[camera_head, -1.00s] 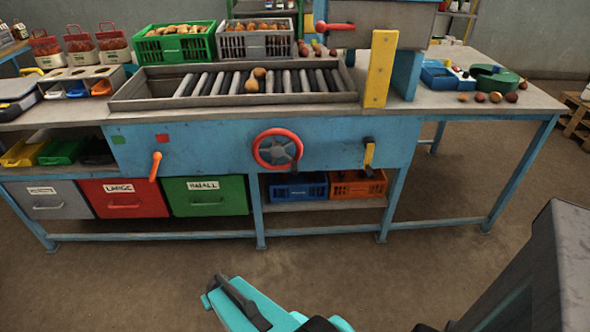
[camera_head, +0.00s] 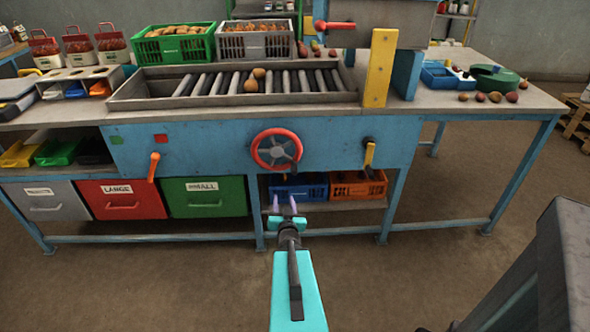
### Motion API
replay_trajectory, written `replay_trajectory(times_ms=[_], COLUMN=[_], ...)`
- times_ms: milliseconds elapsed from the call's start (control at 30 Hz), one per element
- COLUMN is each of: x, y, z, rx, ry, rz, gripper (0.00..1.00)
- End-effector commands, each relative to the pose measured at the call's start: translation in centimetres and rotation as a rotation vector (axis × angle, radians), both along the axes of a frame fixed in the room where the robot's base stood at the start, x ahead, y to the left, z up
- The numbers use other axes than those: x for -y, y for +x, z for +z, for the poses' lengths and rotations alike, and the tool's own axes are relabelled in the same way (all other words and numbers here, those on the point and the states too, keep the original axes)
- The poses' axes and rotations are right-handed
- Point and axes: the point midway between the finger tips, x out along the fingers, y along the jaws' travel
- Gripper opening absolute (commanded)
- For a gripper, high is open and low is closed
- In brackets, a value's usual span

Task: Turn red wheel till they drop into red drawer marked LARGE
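The red wheel (camera_head: 277,133) is a round handwheel on the blue front panel of the sorting bench. Two round brown potatoes or onions (camera_head: 255,77) lie on the roller bed (camera_head: 205,84) above it. The red drawer marked LARGE (camera_head: 121,211) is shut, under the bench at left, between a grey and a green drawer. My gripper (camera_head: 285,204) points toward the bench, below the wheel and apart from it. Its two fingers stand apart with nothing between them.
Blue (camera_head: 298,190) and orange crates (camera_head: 358,184) sit on the low shelf behind my gripper. A green drawer (camera_head: 204,195) stands beside the red one.

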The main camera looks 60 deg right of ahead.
Motion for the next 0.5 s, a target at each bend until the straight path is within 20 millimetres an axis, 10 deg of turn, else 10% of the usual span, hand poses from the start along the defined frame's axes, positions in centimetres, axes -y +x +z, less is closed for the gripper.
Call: replay_trajectory(times_ms=[500], x=[3.3], y=[-3.5], z=[4.4], rx=[0.11], ry=[-0.117], rz=[-0.052], gripper=[0.4])
